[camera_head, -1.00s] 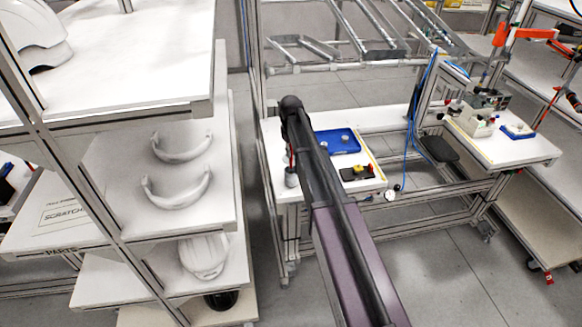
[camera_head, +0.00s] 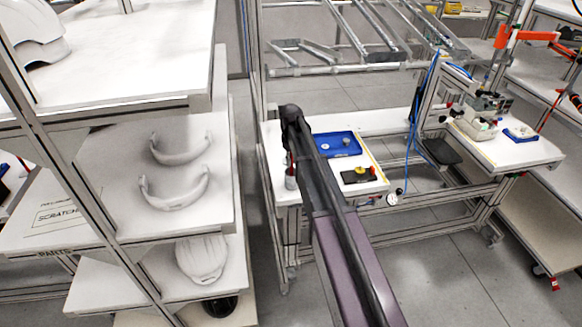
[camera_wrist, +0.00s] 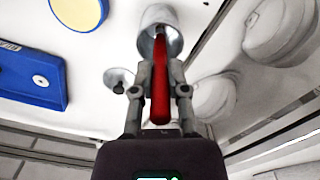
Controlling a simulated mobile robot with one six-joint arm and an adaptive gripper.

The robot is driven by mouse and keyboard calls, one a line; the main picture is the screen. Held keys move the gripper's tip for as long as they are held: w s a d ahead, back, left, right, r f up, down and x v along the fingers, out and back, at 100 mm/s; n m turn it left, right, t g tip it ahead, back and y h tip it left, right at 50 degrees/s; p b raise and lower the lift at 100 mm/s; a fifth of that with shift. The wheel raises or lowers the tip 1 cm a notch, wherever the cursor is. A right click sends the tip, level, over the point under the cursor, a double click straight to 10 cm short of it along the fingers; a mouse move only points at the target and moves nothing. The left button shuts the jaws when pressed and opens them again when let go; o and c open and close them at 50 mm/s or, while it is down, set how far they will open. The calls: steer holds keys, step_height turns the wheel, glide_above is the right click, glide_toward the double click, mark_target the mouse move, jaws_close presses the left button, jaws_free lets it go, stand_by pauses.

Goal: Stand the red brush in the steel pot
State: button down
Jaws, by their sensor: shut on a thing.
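The red brush (camera_wrist: 160,95) is held between the two fingers of my gripper (camera_wrist: 160,72) in the wrist view. In the head view it shows as a thin red strip below the end of my arm. The steel pot (camera_wrist: 149,17) is at the top centre of the wrist view, its open mouth toward me. The far end of the brush overlaps the mouth; I cannot tell how deep it reaches. In the head view the pot (camera_head: 291,183) stands upright on the white table's left part, just below my gripper (camera_head: 289,152). My arm hides part of the table.
A blue tray (camera_head: 322,145) and a dark plate with a yellow part (camera_head: 361,175) lie right of the pot. A small round metal item (camera_wrist: 116,74) is beside the pot in the wrist view. A shelf rack with helmet parts (camera_head: 176,190) stands to the left.

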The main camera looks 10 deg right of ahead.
steer(key=shift+f+b, duration=0.45)
steer(key=shift+f, duration=0.3)
steer(key=shift+f, duration=0.1)
steer(key=c, duration=0.6)
jaws_free()
steer(key=shift+c, duration=0.2)
step_height(320, 180, up, 12)
steer(key=p, duration=1.2)
steer(key=shift+w, duration=0.15)
